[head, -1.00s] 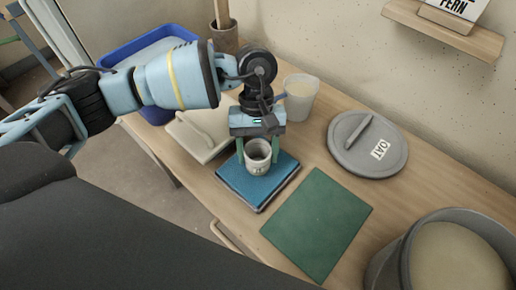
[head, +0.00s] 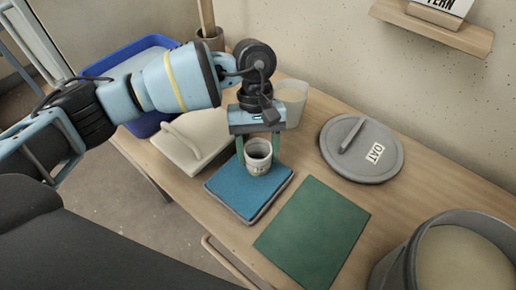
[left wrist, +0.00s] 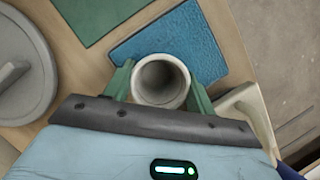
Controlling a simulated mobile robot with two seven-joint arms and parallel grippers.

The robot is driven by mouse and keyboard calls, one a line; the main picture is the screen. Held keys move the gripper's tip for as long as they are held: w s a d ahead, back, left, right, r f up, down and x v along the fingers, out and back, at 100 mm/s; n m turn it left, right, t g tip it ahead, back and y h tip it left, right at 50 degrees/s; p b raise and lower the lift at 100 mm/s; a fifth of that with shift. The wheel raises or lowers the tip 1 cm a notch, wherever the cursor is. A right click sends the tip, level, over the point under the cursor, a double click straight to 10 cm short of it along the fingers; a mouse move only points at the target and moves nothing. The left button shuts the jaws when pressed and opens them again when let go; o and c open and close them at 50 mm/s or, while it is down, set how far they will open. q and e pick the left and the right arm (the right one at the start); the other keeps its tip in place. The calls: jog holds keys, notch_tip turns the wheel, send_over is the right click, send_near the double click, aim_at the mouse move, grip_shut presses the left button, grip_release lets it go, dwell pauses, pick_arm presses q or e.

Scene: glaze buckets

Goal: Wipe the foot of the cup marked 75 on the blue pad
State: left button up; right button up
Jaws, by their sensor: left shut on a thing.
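A small pale cup (head: 258,158) stands upright at the back part of the blue pad (head: 235,190). Faint dark marks show low on its side, too small to read. My left gripper (head: 259,150) comes from above and is shut on the cup, with one green finger on each side. In the left wrist view, the cup (left wrist: 161,82) sits between the fingers with its mouth facing the camera and looks empty. The blue pad (left wrist: 175,40) lies behind it. The cup's foot is hidden, so I cannot tell whether it touches the pad. My right gripper is not in view.
A green mat (head: 312,232) lies right of the pad. A grey lid marked OAT (head: 345,160), a translucent cup (head: 292,100), a cream lidded thing (head: 190,150) and a blue tub (head: 125,60) stand around. A grey bucket (head: 395,265) is at front right.

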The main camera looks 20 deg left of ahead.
aim_at(249, 158)
pick_arm(q)
jog(key=shift+s+a+p, duration=0.3)
jog(key=shift+s, duration=0.4)
jog(key=shift+s+a+p, duration=0.25)
jog(key=shift+s, duration=0.45)
jog(key=shift+s+a+f+p, duration=0.1)
jog(key=shift+s+a+p, duration=0.2)
jog(key=shift+s, duration=0.65)
jog(key=shift+s+a+f+p, duration=0.1)
jog(key=shift+s+a+p, duration=0.2)
jog(key=shift+s, duration=0.6)
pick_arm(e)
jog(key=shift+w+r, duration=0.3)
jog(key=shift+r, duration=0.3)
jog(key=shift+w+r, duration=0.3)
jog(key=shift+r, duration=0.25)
